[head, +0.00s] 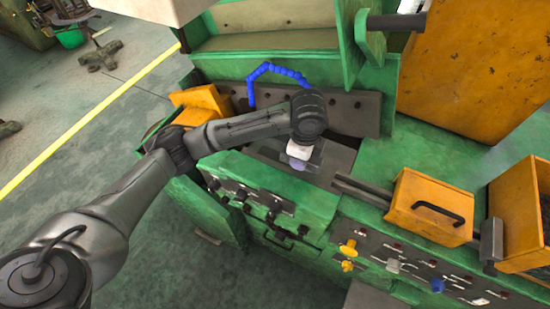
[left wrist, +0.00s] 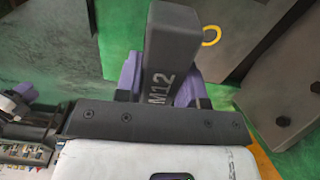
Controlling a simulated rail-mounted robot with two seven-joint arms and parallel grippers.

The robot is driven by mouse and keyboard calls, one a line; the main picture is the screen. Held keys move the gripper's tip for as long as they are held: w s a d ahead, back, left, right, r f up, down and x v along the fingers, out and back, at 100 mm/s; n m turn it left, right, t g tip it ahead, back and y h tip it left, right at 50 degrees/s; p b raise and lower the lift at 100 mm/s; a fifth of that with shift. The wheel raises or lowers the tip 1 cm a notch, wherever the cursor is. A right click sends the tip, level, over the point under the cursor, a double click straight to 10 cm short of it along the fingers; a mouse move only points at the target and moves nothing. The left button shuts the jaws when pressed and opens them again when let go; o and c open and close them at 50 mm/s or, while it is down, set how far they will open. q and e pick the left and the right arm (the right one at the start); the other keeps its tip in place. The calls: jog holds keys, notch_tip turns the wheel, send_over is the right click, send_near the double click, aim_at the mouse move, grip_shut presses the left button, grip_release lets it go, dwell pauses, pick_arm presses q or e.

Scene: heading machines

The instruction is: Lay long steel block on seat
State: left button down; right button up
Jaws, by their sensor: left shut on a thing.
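My left gripper (head: 296,163) hangs over the dark recess (head: 338,158) in the green machine in the head view. In the left wrist view the purple fingers of my left gripper (left wrist: 160,85) are shut on a long dark grey steel block (left wrist: 170,45) marked "M12". The block sticks out beyond the fingers. In the head view the block is hidden by the gripper and wrist. I cannot make out the seat clearly, nor whether the block touches anything. My right gripper is in neither view.
A blue segmented hose (head: 270,72) arches behind the wrist, against a dark bolted plate (head: 350,108). An orange handled box (head: 431,207) stands to the right on the green machine. A knob panel (head: 420,265) runs along the front. An orange block (head: 203,103) is at left.

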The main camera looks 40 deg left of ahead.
pick_arm(q)
jog(key=shift+w+a, duration=0.15)
jog(key=shift+w, duration=0.15)
jog(key=p, duration=0.2)
send_over(275, 156)
jog(key=shift+m, duration=0.4)
notch_tip(275, 156, down, 6)
jog(key=shift+w+f, duration=0.1)
jog(key=shift+f, duration=0.15)
jog(key=shift+f+p, duration=0.55)
jog(key=shift+f, duration=1.5)
jog(key=c, duration=1.2)
grip_release()
jog(key=shift+f, duration=0.2)
jog(key=o, duration=0.5)
jog(key=shift+c, duration=0.2)
